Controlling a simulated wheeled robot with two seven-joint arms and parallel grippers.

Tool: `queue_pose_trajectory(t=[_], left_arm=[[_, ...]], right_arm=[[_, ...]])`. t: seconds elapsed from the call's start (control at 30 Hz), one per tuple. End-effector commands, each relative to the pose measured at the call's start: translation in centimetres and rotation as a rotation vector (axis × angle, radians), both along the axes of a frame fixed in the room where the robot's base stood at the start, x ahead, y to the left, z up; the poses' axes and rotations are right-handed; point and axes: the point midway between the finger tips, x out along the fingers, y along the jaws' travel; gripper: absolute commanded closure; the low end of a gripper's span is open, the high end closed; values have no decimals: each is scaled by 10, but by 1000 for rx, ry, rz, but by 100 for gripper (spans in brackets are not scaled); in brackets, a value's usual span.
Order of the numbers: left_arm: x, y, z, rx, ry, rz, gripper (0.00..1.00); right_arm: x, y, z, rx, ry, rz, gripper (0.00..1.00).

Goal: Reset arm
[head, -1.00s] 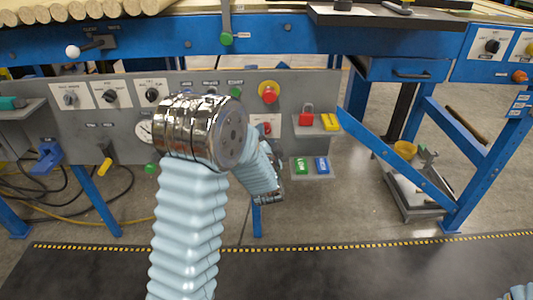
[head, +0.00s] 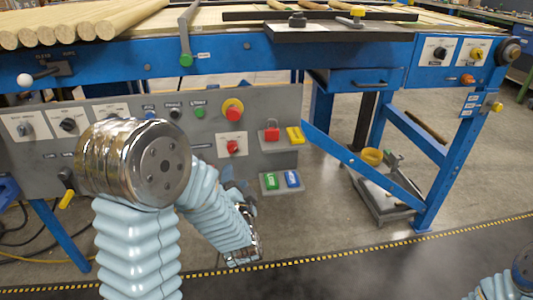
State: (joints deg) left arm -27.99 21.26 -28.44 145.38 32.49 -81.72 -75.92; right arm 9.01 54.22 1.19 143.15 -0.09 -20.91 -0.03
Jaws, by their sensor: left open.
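My left arm rises from the bottom left, bends at a shiny metal joint and reaches down to the right in front of the grey control panel (head: 93,104). My left gripper (head: 236,184) is small and partly hidden behind the forearm. It is open, and I see nothing held in it. It is right of the metal joint, in front of the panel's lower part and left of the small shelves. A red button on a yellow ring (head: 233,111) and a red knob on a white plate (head: 233,147) are above it. My right arm shows only at the bottom right corner; its gripper is out of view.
Red and yellow padlock-like pieces (head: 272,134) sit on the upper shelf, green and blue tags (head: 270,181) on the lower. A blue bench frame (head: 437,190) stands right, with a grey tray (head: 380,205) on the floor. Round wood bars (head: 75,25) lie on top.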

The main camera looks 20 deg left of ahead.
Motion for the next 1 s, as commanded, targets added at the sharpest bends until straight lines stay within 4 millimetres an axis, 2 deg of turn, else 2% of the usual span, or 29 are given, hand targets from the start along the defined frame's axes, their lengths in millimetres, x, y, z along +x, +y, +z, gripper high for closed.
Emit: queue_pose_trajectory(t=[0.13, 0.23, 0.27, 0.37, 0.43, 0.5, 0.57, 0.6, 0.7, 0.83, 0.9, 1.0], left_arm=[[1, -1, -3, -7, 4, -5, 37], [5, -9, -25, -75, 42, -43, 37], [7, -13, -38, -113, 64, -63, 37], [9, -36, -100, -316, 182, -133, 37], [0, -57, -156, -509, 303, -164, 37], [-19, -81, -210, -716, 437, -159, 37], [-44, -102, -252, -889, 558, -127, 37], [-62, -116, -276, -998, 637, -93, 37], [-110, -148, -320, -1233, 818, 21, 37], [-161, -178, -347, -1433, 996, 170, 37], [-178, -188, -353, -1491, 1053, 227, 37], [-189, -194, -355, -1528, 1091, 266, 37]], right_arm=[[0, 0, 0, 0, 0, 0, 37], [0, 0, 0, 0, 0, 0, 37], [0, 0, 0, 0, 0, 0, 37], [0, 0, 0, 0, 0, 0, 37], [0, 0, 0, 0, 0, 0, 37], [0, 0, 0, 0, 0, 0, 37], [0, 0, 0, 0, 0, 0, 37], [0, 0, 0, 0, 0, 0, 37], [0, 0, 0, 0, 0, 0, 37], [0, 0, 0, 0, 0, 0, 37], [0, 0, 0, 0, 0, 0, 37], [0, 0, 0, 0, 0, 0, 37]])
